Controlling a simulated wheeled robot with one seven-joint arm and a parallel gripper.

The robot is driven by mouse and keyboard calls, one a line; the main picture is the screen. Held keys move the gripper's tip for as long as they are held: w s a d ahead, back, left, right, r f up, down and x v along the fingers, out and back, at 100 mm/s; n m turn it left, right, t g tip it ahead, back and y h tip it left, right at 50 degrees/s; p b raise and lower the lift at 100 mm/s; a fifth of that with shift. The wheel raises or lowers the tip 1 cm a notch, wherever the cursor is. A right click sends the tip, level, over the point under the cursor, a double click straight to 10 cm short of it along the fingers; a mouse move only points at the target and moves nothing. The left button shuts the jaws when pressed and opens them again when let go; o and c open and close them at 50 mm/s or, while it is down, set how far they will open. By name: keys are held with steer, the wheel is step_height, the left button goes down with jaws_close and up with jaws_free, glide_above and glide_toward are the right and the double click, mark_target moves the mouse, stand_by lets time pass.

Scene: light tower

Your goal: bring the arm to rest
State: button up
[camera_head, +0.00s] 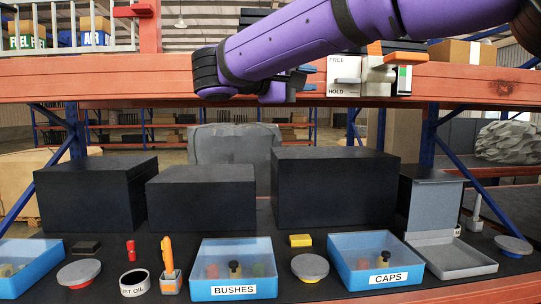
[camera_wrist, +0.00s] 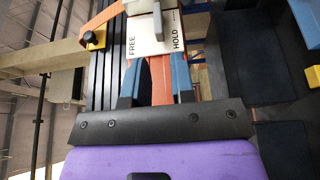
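My purple arm (camera_head: 300,42) reaches in from the upper right of the head view and bends back near the middle. My gripper (camera_wrist: 155,77) shows in the wrist view with its two blue fingers spread apart. Nothing is seen held between them; a red-orange strip shows in the gap behind. A white box marked FREE and HOLD (camera_wrist: 152,37), with a grey lever, lies just beyond the fingertips. The same box (camera_head: 344,88) stands on the upper beam in the head view, right of my wrist. The fingers are mostly hidden there, and contact cannot be told.
The red upper shelf beam (camera_head: 120,82) runs close behind my arm. Below, several dark boxes (camera_head: 335,190) stand behind blue trays marked BUSHES (camera_head: 235,290) and CAPS (camera_head: 384,279). An open grey case (camera_head: 462,262) stands at right. Open space lies between beam and boxes.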

steer(key=s+d+f+g+y, duration=0.2)
steer(key=s+d+f+y, duration=0.3)
steer(key=d, duration=0.4)
steer(key=s+d+f+g+y, duration=0.2)
steer(key=s+d+f+y, duration=0.1)
steer(key=s+d+f, duration=0.4)
steer(key=s+d+f+m+t+y, duration=0.2)
steer(key=s+f+m+y, duration=0.2)
steer(key=s+f+y, duration=0.4)
steer(key=s+f, duration=0.5)
steer(key=f, duration=0.1)
steer(key=shift+d+m+y, duration=0.3)
steer(key=shift+y, duration=0.1)
